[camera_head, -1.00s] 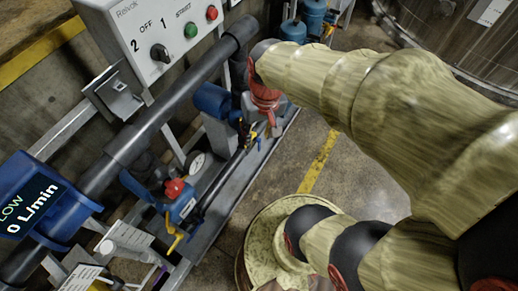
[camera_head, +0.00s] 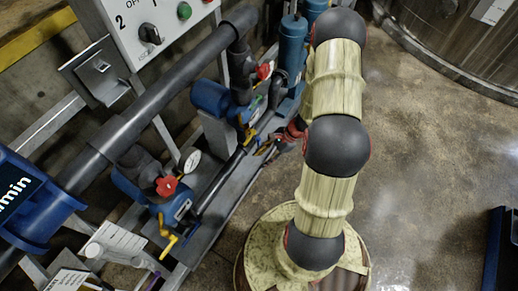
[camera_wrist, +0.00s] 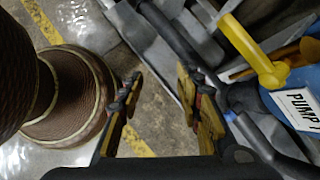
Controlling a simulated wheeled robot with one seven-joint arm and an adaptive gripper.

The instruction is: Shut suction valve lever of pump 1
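In the wrist view, a yellow lever (camera_wrist: 247,45) slants from its pivot beside a blue pump body (camera_wrist: 302,77) up and left. A white label (camera_wrist: 300,108) reading "PUMP" and a partly cut mark is on the body. My gripper (camera_wrist: 160,85) is open and empty, left of the lever and apart from it. In the head view, a near blue pump (camera_head: 135,185) has a yellow lever (camera_head: 168,240), and a farther blue pump (camera_head: 210,97) has yellow parts by it. My arm's end is small and partly hidden there, so I cannot tell which pump it is at.
A thick dark pipe (camera_head: 160,98) runs above the pumps, with red valve handles (camera_head: 166,186) and a gauge (camera_head: 190,160) below. A control box (camera_head: 150,22) is at the top left. A metal tank (camera_head: 455,40) stands back right. The floor at right is mostly open.

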